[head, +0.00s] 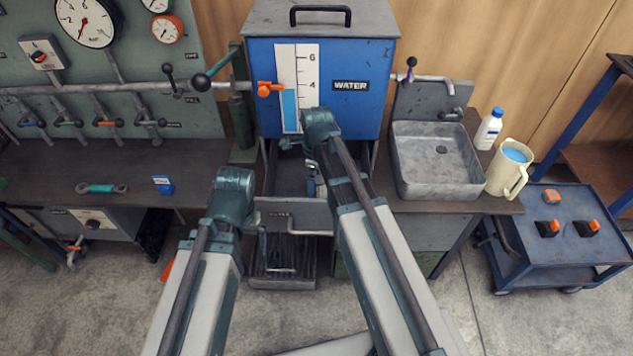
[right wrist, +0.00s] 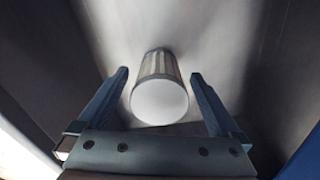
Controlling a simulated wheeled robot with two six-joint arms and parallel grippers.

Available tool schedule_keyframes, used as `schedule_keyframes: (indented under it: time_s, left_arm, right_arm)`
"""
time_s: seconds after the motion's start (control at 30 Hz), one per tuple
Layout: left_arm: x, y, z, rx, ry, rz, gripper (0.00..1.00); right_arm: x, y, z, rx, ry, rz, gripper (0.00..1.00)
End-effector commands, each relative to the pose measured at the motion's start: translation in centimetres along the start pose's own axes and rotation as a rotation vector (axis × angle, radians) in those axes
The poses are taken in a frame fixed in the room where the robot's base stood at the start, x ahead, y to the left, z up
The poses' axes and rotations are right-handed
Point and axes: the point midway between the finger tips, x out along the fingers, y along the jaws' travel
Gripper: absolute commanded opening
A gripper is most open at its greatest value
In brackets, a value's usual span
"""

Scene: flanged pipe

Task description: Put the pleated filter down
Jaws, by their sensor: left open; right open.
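The pleated filter (right wrist: 160,90) shows in the right wrist view as a short cylinder with a ribbed side and a plain white round end facing the camera. It is between the two spread fingers of my right gripper (right wrist: 159,75), with a gap on each side. In the head view my right gripper (head: 315,180) reaches down into the open drawer (head: 290,213) below the blue water tank; my wrist hides much of it, and I cannot make out the filter there. My left gripper (head: 252,219) is open near the drawer's left front corner.
The blue water tank (head: 350,60) stands behind the drawer. A grey sink (head: 437,185), a bottle (head: 489,128) and a jug (head: 508,170) are to the right. A lower slatted tray (head: 283,278) sits beneath the drawer. The left bench holds a teal-handled tool (head: 102,188) and a blue card (head: 163,186).

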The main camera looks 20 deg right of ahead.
Motion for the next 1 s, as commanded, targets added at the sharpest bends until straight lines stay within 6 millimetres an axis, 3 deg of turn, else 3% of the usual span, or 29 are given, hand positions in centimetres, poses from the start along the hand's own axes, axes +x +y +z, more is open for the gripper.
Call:
schedule_keyframes:
  time_s: [0.6,0.8,1.0]
  left_arm:
    - [-9.6,-0.9,0.6,-0.001,0.000,0.000,0.99]
    - [-11.0,-1.1,0.7,-0.001,0.000,0.000,0.99]
    - [-10.9,-1.1,0.6,-0.001,0.000,0.000,0.99]
  right_arm:
    - [-9.6,0.0,0.0,0.000,0.000,0.000,1.00]
    - [-11.1,0.0,0.0,0.000,0.000,0.000,1.00]
    - [-11.0,0.0,0.0,0.000,0.000,0.000,1.00]
